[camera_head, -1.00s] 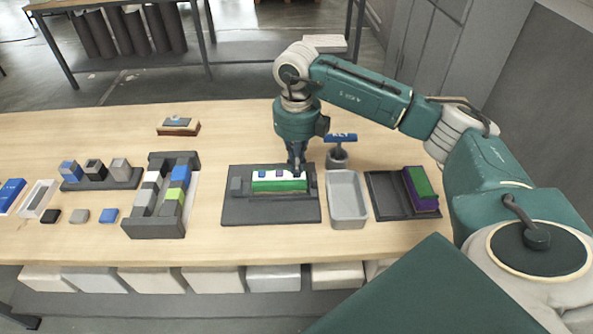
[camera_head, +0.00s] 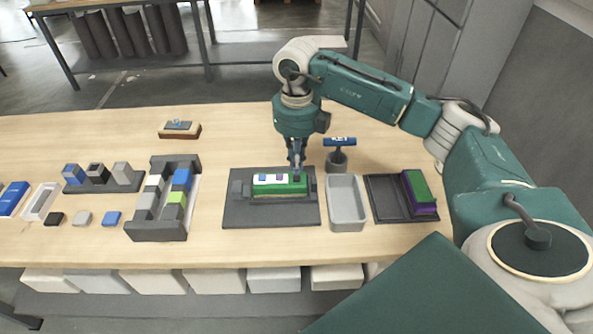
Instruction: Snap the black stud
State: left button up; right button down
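A green and white block (camera_head: 270,189) lies in a dark fixture (camera_head: 240,212) at the middle of the table. Small blue studs (camera_head: 262,178) sit along its white top. My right gripper (camera_head: 297,172) points down over the right end of the block, with its fingers close together. A small dark piece shows at the fingertips, but I cannot tell whether it is the black stud, or whether it is held or seated. My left gripper is out of view.
A grey tray (camera_head: 346,222) and a dark tray with a green and purple block (camera_head: 420,190) stand to the right. A blue-topped tool (camera_head: 340,142) stands behind. At left are a dark rack (camera_head: 160,231) and small black, grey and blue pieces.

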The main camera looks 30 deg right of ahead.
notch_tip(320, 180, up, 6)
jog(key=p, duration=0.3)
dwell(2.1)
